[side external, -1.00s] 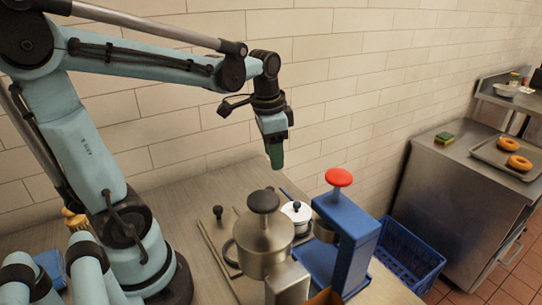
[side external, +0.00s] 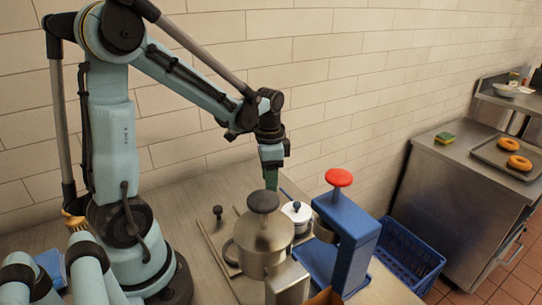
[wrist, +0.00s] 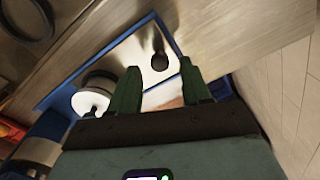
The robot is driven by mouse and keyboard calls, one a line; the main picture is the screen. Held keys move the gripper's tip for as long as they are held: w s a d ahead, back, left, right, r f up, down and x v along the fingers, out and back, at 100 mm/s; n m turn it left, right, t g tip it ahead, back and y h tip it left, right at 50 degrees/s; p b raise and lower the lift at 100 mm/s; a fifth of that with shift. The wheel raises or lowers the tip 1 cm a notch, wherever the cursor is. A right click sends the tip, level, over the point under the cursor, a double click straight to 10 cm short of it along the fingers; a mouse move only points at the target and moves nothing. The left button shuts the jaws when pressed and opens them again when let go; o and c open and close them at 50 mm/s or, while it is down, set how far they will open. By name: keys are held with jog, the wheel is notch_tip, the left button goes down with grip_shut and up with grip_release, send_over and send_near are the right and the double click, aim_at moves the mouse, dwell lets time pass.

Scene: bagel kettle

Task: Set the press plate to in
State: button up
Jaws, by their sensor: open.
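My gripper (side external: 270,182) points down above the counter, behind the steel pot with the dark knob. In the wrist view its two green fingers (wrist: 158,72) are apart with nothing held between them. A dark knob (wrist: 160,61) shows beyond the fingertips, near a bright surface with a blue edge (wrist: 93,66). In the side view a blue press stand (side external: 355,232) with a red knob (side external: 339,178) stands right of my gripper. I cannot tell for sure which part is the press plate; the stand and pots hide parts of the area.
The steel pot (side external: 262,243) stands in front of my gripper. A small white-lidded pot (side external: 297,212) is close on the right. A small black knob (side external: 217,212) rises at the left. A blue crate (side external: 408,258) sits beyond the stand. The tiled wall (side external: 330,100) is behind.

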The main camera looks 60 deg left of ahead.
jog(key=shift+f, duration=1.9)
grip_shut()
